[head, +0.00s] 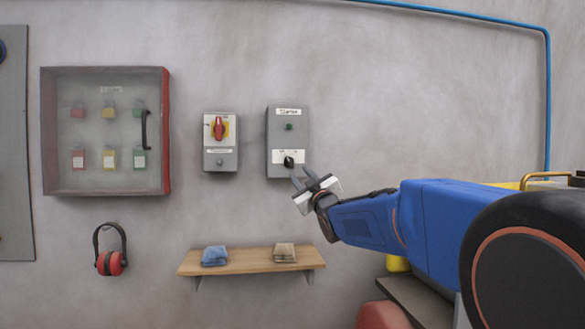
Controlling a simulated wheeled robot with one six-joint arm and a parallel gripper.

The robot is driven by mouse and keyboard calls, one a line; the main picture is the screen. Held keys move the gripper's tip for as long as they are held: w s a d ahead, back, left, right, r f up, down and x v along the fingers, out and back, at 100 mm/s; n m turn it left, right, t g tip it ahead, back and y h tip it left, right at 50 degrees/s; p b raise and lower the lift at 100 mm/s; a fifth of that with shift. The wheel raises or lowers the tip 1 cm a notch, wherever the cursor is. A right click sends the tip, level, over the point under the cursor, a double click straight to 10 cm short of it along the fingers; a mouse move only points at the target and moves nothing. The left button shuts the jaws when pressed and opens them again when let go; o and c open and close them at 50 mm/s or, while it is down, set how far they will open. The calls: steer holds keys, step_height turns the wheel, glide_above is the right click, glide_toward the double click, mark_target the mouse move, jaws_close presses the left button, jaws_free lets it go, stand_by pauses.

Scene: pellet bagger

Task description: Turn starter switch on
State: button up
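The starter box (272,141) is a grey box on the wall, with a white label at its top and a green round part below the label. Its black rotary switch (288,161) sits on a white plate in the lower half; its exact setting is too small to read. My gripper (301,180) is just below the switch in the picture, its two fingers spread apart and pointing up and left toward it. Nothing shows between the fingers. The fingertips overlap the box's lower edge in the picture; I cannot tell whether they touch it.
A grey isolator box (221,159) with a red and yellow rotary handle is left of the starter. A red-edged cabinet (166,130) hangs further left, above red ear defenders (112,262). A wooden shelf (240,262) with folded cloths is below. A blue pipe (547,100) runs at right.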

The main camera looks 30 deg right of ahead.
mark_target(291, 164)
steer(key=x, duration=0.8)
steer(key=shift+w+r, duration=0.15)
jaws_close()
